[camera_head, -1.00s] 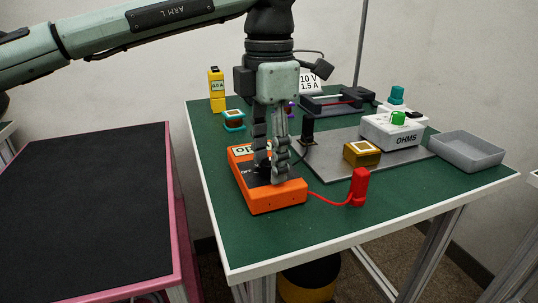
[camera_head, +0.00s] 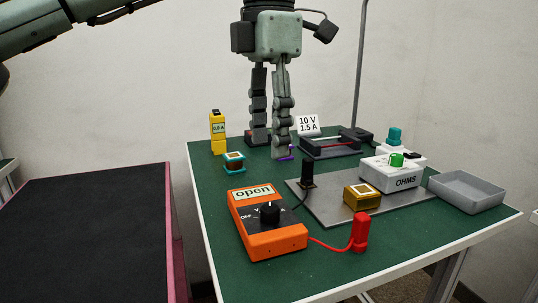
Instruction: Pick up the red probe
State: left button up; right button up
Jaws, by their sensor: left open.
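The red probe (camera_head: 360,232) stands upright on the green table (camera_head: 225,276), right of the orange meter. A red lead joins it to the orange meter (camera_head: 276,244), which has an "open" label and a black knob. A black probe (camera_head: 308,174) stands upright on the grey plate, with a dark lead. My left gripper (camera_head: 270,150) points down with its fingers apart and empty. In the picture it is above and left of the red probe, beyond the meter, and touches neither. My right gripper is not in view.
A grey plate (camera_head: 335,212) bears a gold block (camera_head: 362,197) and a white OHMS box (camera_head: 391,174). A grey tray (camera_head: 466,191) lies at the right. A yellow block (camera_head: 217,132) and a teal spool (camera_head: 234,162) stand at the back left. The table's front is clear.

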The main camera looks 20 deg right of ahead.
aim_at(361, 224)
jog(key=k, duration=1.5)
